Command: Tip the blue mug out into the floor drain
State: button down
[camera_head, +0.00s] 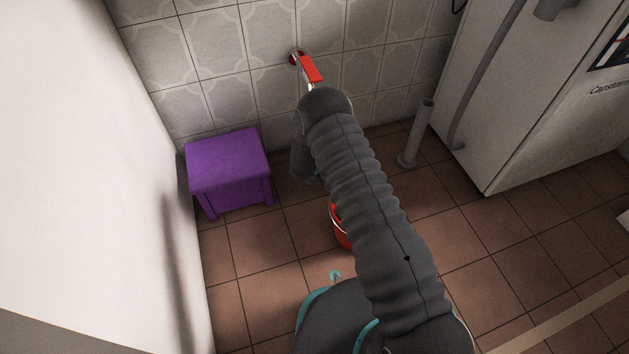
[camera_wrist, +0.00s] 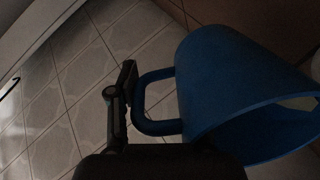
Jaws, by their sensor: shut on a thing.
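The blue mug (camera_wrist: 225,80) fills the right of the wrist view. Its handle is on the left, and its open mouth faces the lower right of that picture. Something pale shows inside the rim; I cannot tell what it is. My gripper (camera_wrist: 125,95) is shut on the handle, its dark finger showing against it. The mug's tilt relative to the floor is hard to tell. In the head view my arm hides the mug and most of my gripper. I cannot make out the floor drain in either view.
A purple stool (camera_head: 228,162) stands by the wall at left. A red bucket (camera_head: 340,228) is partly hidden behind my arm. A red-handled tap (camera_head: 311,70) is on the tiled wall. A grey pipe (camera_head: 417,135) and a white cabinet (camera_head: 535,110) stand right.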

jog(key=shift+s+a+t+h, duration=0.6)
jog(key=shift+s+a+t, duration=0.1)
jog(key=shift+s, duration=0.1)
dwell(0.5)
jog(key=shift+s+a+f+t+h, duration=0.2)
jog(key=shift+s+a+t+h, duration=0.2)
jog(key=shift+t+h, duration=0.1)
dwell(0.6)
